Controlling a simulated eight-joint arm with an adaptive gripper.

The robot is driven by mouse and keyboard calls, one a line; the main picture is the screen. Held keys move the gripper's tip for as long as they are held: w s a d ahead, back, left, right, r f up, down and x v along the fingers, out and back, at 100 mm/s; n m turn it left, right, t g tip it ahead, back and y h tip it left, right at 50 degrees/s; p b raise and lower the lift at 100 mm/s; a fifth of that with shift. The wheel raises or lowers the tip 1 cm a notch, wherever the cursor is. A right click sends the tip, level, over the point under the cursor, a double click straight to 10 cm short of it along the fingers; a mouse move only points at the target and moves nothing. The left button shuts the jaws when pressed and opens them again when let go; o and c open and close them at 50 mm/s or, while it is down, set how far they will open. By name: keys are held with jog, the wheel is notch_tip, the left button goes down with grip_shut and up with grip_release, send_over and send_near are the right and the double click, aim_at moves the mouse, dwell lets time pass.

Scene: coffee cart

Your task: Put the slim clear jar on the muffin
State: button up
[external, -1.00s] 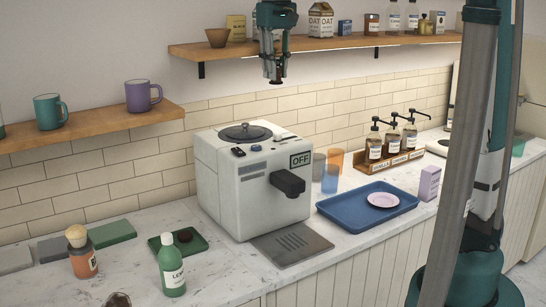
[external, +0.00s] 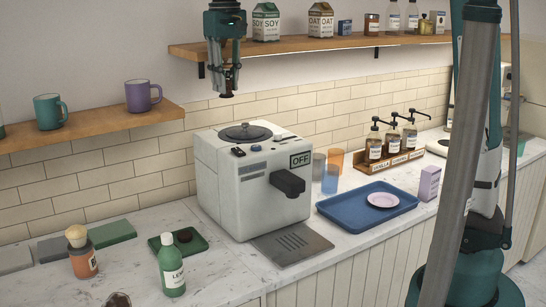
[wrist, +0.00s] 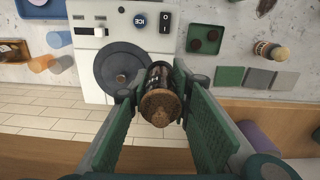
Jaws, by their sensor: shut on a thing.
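My gripper (external: 226,90) is high above the counter, behind and above the white coffee machine, in the external view. In the wrist view my gripper (wrist: 158,112) is shut on the slim clear jar (wrist: 158,78), which has a cork-like brown end toward the camera and dark contents. In the external view the jar is mostly hidden between the fingers. Two small dark brown round things (wrist: 212,36) sit on a green tray (wrist: 192,45); one may be the muffin, but I cannot tell for sure. The green tray (external: 156,244) also shows left of the machine.
The coffee machine (external: 235,190) stands below my gripper. A green bottle (external: 172,272) stands in front of the green tray, an orange bottle (external: 84,258) to its left. A mug shelf (external: 90,128) and an upper shelf (external: 290,46) flank my gripper. A blue tray (external: 340,212) is at right.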

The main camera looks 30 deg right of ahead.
jog(key=w+a+f+p, duration=0.1)
jog(key=a+f, duration=0.2)
jog(key=a, duration=0.6)
jog(key=w+a+f+n+p, duration=0.1)
jog(key=a+f, duration=0.1)
jog(key=a, duration=0.8)
jog(key=w+a+f+p, duration=0.1)
jog(key=a+f, duration=0.2)
jog(key=a, duration=0.6)
jog(key=s+a+f, duration=0.1)
jog(key=a+f, duration=0.2)
jog(key=a, duration=0.4)
jog(key=s+a+f+n+p, duration=0.1)
jog(key=a+f, duration=0.2)
jog(key=a, duration=0.4)
jog(key=s+a+f, duration=0.1)
jog(key=a+f, duration=0.3)
jog(key=a, duration=0.3)
jog(key=shift+s, duration=0.35)
jog(key=shift+f, duration=0.1)
send_over(75, 227)
jog(key=shift+f+p, duration=0.4)
jog(key=shift+f, duration=2.65)
jog(key=shift+f, duration=1.85)
jog(key=shift+f, duration=0.15)
